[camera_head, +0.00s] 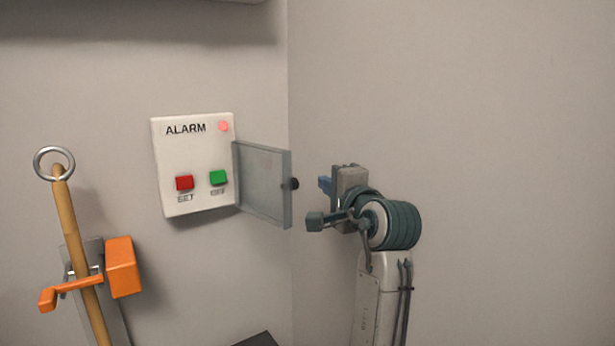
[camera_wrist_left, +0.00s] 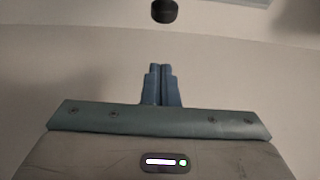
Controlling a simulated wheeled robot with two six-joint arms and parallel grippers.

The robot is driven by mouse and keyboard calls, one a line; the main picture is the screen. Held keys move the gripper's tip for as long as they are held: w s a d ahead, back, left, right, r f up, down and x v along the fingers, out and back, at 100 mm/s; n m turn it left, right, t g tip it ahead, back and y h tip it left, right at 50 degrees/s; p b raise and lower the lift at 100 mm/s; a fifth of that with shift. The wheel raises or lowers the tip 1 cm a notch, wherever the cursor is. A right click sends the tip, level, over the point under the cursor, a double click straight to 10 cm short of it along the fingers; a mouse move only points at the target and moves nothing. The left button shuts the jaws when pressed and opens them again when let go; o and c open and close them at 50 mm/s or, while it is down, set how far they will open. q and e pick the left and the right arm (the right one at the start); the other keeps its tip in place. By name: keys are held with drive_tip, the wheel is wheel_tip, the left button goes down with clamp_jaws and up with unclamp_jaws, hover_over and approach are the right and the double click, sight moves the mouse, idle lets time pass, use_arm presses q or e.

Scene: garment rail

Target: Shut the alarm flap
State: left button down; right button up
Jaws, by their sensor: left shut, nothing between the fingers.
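The white alarm box (camera_head: 195,150) is on the wall left of the corner, with a red button (camera_head: 184,183), a green button (camera_head: 218,178) and a lit red lamp (camera_head: 223,126). Its clear grey flap (camera_head: 263,183) stands open, hinged at the box's right edge, with a dark knob (camera_head: 294,184) at its free edge. My left gripper (camera_head: 324,184) is shut and empty, a little right of the knob and apart from it. In the left wrist view the shut blue fingers (camera_wrist_left: 161,68) point toward the dark knob (camera_wrist_left: 164,11) at the top. My right gripper is not in view.
A wooden pole (camera_head: 78,250) with a metal ring (camera_head: 54,163) stands at the left in an orange clamp holder (camera_head: 122,266). A dark edge (camera_head: 258,340) shows at the bottom. The right wall is bare, with free room around my left arm.

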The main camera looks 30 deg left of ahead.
use_arm(q)
drive_tip(key=s+a+b, duration=0.1)
drive_tip(key=s+a, duration=0.1)
drive_tip(key=a, duration=0.1)
drive_tip(key=shift+s+a, duration=0.1)
drive_tip(key=shift+s, duration=0.1)
drive_tip(key=shift+w+a+f, duration=0.1)
drive_tip(key=shift+w+f, duration=0.05)
